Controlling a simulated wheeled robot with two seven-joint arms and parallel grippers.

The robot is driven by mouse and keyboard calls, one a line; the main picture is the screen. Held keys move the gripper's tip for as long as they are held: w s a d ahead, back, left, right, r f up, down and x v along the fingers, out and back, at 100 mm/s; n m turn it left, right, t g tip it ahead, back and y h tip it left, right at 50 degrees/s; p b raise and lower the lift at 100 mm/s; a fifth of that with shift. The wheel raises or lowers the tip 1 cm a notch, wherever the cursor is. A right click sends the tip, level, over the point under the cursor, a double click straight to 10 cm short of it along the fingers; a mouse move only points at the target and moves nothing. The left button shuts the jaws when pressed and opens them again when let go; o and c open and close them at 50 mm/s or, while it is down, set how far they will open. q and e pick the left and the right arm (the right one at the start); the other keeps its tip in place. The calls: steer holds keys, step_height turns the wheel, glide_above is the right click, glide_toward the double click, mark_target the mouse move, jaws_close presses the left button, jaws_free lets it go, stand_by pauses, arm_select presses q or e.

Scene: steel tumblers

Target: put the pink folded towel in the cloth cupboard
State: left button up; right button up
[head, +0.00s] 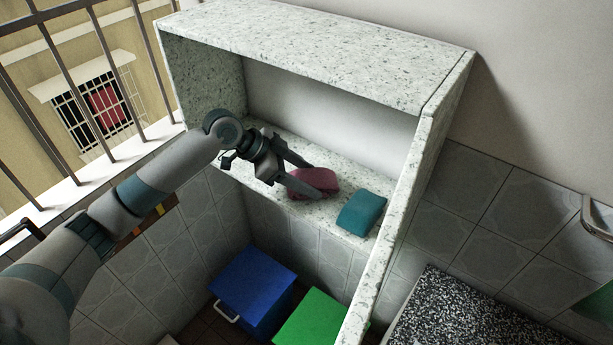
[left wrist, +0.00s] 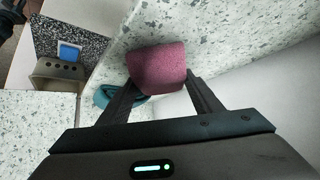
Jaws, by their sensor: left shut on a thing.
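The pink folded towel (head: 318,180) is on the speckled stone shelf of the open cupboard (head: 350,42), towards its front. My left gripper (head: 310,181) reaches in from the left and is shut on the towel, one finger on each side. In the left wrist view the towel (left wrist: 158,68) sits between the two fingertips (left wrist: 160,84). I cannot tell whether the towel rests fully on the shelf or is slightly raised. My right gripper is not in view.
A teal folded cloth (head: 361,212) lies on the shelf just right of the pink towel. The cupboard's right side wall (head: 412,190) stands beyond it. Below are a blue box (head: 254,288) and a green box (head: 312,322). A railing (head: 75,70) is at the left.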

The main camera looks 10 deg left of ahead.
arm_select(q)
steer(key=o, duration=1)
steer(key=shift+f, duration=0.1)
steer(key=shift+o, duration=0.2)
steer(key=shift+s+a+r+p, duration=0.1)
steer(key=shift+a+r+p, duration=0.2)
steer(key=shift+r+p, duration=0.15)
steer(key=p+v, duration=0.4)
steer(key=v, duration=0.7)
steer(key=shift+p, duration=0.4)
